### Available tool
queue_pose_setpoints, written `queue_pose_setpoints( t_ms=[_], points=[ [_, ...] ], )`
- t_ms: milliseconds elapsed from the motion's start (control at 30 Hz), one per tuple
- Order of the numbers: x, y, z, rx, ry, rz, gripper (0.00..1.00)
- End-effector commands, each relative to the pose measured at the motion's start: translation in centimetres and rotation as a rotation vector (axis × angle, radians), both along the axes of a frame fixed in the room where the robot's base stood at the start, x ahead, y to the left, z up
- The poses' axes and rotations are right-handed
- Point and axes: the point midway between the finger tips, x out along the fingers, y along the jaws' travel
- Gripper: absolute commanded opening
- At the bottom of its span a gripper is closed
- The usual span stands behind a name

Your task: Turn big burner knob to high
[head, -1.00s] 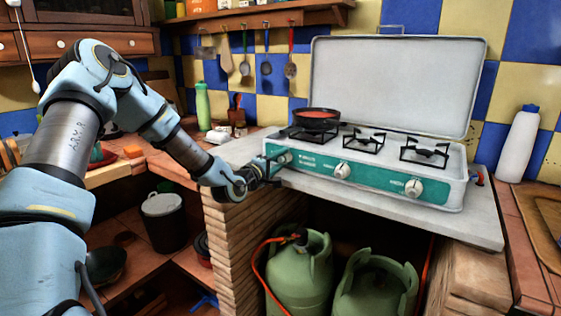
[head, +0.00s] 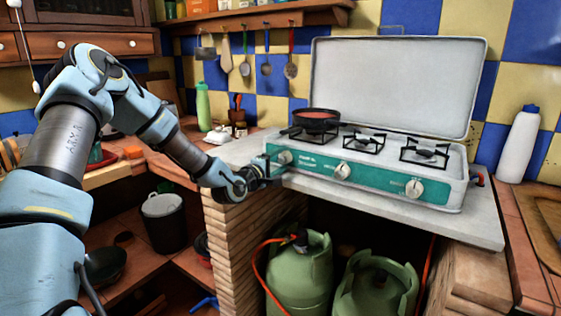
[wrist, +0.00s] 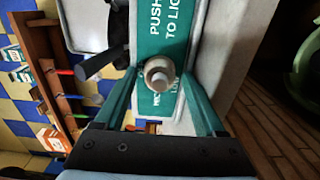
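The camping stove (head: 455,195) has a teal front panel with three pale knobs: left knob (head: 285,157), middle knob (head: 342,171) and right knob (head: 414,188). I cannot read which is marked for the big burner. My gripper (head: 272,166) is at the left end of the panel, at the left knob. In the wrist view, that knob (wrist: 158,76) lies between the teal fingers of my gripper (wrist: 158,82), which are open with gaps on both sides. Its exact turn angle is not clear.
A pan (head: 316,118) sits on the left burner, its dark handle sticking out left above the panel. The lid (head: 395,80) stands raised behind. Green gas bottles (head: 300,275) are under the counter. A white bottle (head: 518,145) stands right of the stove.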

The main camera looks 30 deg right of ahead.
Motion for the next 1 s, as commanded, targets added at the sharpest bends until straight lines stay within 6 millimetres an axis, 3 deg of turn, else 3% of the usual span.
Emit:
queue_pose_setpoints(
  t_ms=[367,800,1000],
  points=[
    [-0.4,0.9,-0.1,0.000,-0.001,0.000,0.75],
    [-4.3,7.9,-0.1,0.001,0.000,0.001,0.75],
    [-5.2,9.3,0.0,-0.001,0.000,0.000,0.75]
  ],
)
